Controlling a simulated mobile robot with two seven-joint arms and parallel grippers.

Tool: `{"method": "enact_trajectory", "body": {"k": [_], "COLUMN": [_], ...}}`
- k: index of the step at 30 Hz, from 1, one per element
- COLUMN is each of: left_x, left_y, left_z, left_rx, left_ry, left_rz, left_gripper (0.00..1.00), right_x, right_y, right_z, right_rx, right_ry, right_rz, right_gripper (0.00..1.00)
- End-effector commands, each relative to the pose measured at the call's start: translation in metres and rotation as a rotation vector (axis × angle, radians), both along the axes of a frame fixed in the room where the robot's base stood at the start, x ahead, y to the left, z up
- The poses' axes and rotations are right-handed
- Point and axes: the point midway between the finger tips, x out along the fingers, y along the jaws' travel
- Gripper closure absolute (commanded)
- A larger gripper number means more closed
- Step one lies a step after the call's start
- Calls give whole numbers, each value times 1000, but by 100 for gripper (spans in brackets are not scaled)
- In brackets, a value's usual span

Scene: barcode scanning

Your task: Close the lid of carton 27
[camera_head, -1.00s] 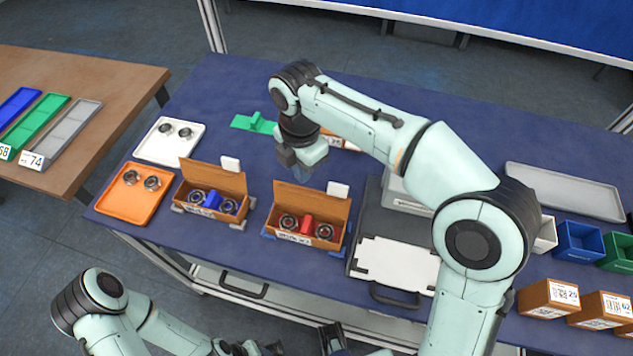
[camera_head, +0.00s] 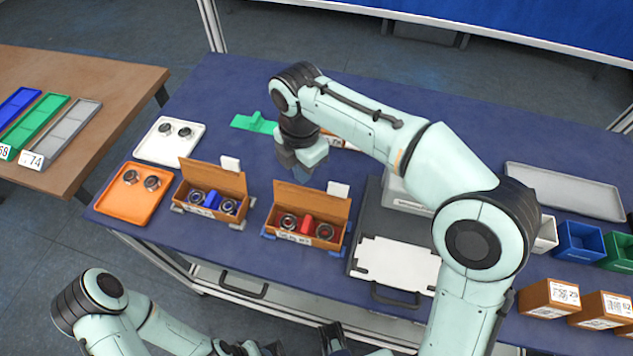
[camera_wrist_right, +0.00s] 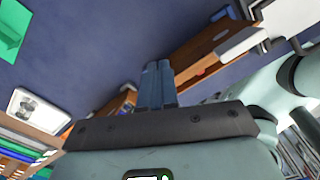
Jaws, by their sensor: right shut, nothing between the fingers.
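Two brown cartons stand open with their lids raised at the back. The left carton (camera_head: 213,204) holds two dark rings and a blue piece; the right carton (camera_head: 306,228) holds two dark rings and a red piece. Their front labels are too small to read, so I cannot tell which is 27. My right gripper (camera_head: 301,173) is shut and empty, behind and above the right carton's raised lid (camera_head: 311,200). Its closed fingers also show in the right wrist view (camera_wrist_right: 158,72). My left gripper (camera_head: 334,340) is partly visible at the bottom edge; its jaws are unclear.
An orange tray (camera_head: 118,205) and a white tray (camera_head: 152,149) with rings lie left of the cartons. A green piece (camera_head: 254,123) lies behind. A white panel (camera_head: 394,265) lies right of the cartons. Small labelled boxes (camera_head: 549,298) stand at the right.

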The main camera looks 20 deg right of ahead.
Motion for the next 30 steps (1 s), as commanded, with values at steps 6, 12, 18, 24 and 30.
{"method": "enact_trajectory", "body": {"k": [6, 12, 18, 24, 30], "left_x": [-3, -4, -5, -6, -6], "left_y": [0, 0, 0, 0, 0], "left_z": [-9, -14, -17, -21, -21], "left_rx": [0, 0, 0, 0, 0], "left_ry": [3, 6, 6, 8, 7], "left_rz": [0, 0, 0, 0, 0], "left_gripper": [57, 57, 57, 57, 57], "right_x": [-1, 0, -7, -18, -19], "right_y": [0, 0, 4, 13, 13], "right_z": [-19, -31, -34, -33, -32], "right_rx": [-2, -1, -2, -1, -1], "right_ry": [4, 2, 7, 5, 3], "right_rz": [0, 0, 1, 3, 1], "right_gripper": [100, 100, 100, 100, 100]}}
